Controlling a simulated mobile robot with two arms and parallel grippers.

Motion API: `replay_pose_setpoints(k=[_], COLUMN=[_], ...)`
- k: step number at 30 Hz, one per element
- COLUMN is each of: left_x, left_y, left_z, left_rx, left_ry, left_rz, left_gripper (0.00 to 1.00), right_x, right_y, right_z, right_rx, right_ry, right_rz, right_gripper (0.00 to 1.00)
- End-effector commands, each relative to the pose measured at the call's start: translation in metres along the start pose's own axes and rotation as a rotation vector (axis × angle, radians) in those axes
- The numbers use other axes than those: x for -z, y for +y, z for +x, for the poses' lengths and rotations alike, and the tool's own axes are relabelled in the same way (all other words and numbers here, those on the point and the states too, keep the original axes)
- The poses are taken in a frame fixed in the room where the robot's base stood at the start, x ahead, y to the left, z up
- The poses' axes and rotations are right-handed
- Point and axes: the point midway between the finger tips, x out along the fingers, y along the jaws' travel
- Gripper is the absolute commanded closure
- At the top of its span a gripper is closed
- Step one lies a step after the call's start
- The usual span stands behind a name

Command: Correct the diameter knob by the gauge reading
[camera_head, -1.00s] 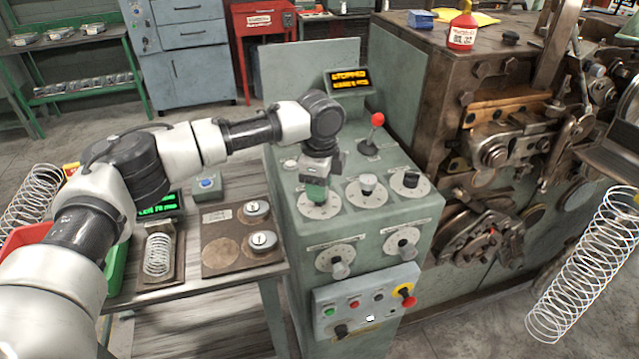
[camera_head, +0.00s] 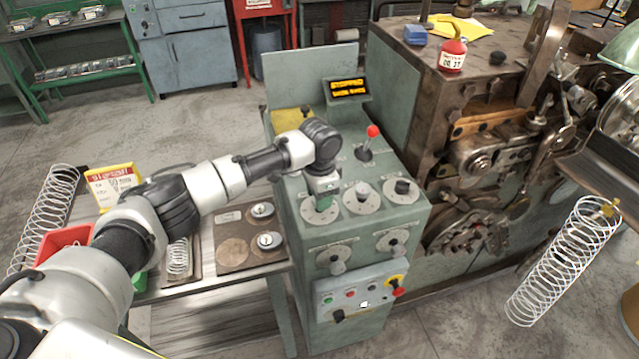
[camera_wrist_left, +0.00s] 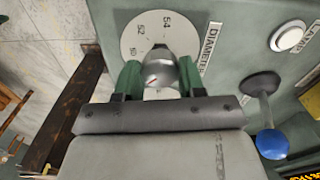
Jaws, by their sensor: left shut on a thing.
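The diameter knob (camera_wrist_left: 160,72) is a silver knob on a white numbered dial (camera_wrist_left: 140,35) labelled "DIAMETER" in the left wrist view. My left gripper (camera_wrist_left: 160,80) has its green fingers on both sides of the knob and is shut on it. In the head view my left gripper (camera_head: 322,195) stands over the front-left dial (camera_head: 318,211) of the green console (camera_head: 415,220), hiding most of the knob. The console display (camera_head: 347,87) reads "STOPPED" above a smaller line. My right gripper is not in view.
Other dials sit beside and below, including the neighbouring knob (camera_head: 362,190). A red-ball lever (camera_head: 367,140) rises behind them. The wrist view shows a blue-ball lever (camera_wrist_left: 272,143).

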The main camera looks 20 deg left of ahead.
Motion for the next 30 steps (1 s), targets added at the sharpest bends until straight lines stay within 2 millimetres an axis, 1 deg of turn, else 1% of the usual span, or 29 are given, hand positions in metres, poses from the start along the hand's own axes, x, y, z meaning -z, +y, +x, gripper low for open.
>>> replay_pose_setpoints(k=[1,9,15,26,27,29,30], left_x=[0.000,0.000,0.000,0.000,0.000,0.000,0.000], left_y=[0.001,0.000,-0.001,-0.001,-0.001,-0.001,-0.001], left_z=[-0.004,-0.002,-0.001,-0.001,-0.001,-0.001,-0.001], left_rx=[-0.003,0.000,0.002,0.003,0.003,0.002,0.002], left_ry=[0.000,0.000,0.001,0.001,0.002,0.002,0.001], left_rz=[-0.027,-0.131,-0.159,-0.160,-0.160,-0.160,-0.160], left_gripper=[0.84,0.84,0.84,0.84,0.56,0.47,0.41], right_x=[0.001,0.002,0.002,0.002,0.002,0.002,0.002], right_y=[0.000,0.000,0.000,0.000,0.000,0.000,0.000], right_z=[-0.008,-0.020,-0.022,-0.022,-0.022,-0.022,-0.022], right_rx=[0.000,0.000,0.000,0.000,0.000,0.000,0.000], right_ry=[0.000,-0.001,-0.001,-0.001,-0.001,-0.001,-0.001], right_rz=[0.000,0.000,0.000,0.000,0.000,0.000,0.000], right_gripper=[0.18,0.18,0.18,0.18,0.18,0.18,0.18])
